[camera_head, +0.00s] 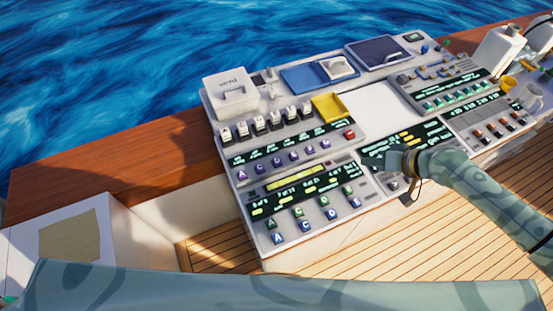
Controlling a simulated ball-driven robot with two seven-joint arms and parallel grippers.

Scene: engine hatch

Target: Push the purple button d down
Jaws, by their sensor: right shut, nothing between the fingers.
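The console (352,218) carries a row of small purple buttons on its left panel, below several black-and-white switches. The purple button d (292,155) appears to be the fourth from the left in that row; its letter is too small to read surely. I cannot tell whether it is pressed. My right gripper (370,161) reaches in from the right, shut and empty, over the middle of the console. It is to the right of the purple row and apart from button d. My left gripper is not in view.
Green and blue lettered buttons (304,225) sit on the lower left panel. A red button (350,134) and a yellow tray (328,107) lie near the purple row. A white box (231,94) stands at the back left. My own arm spans the bottom edge.

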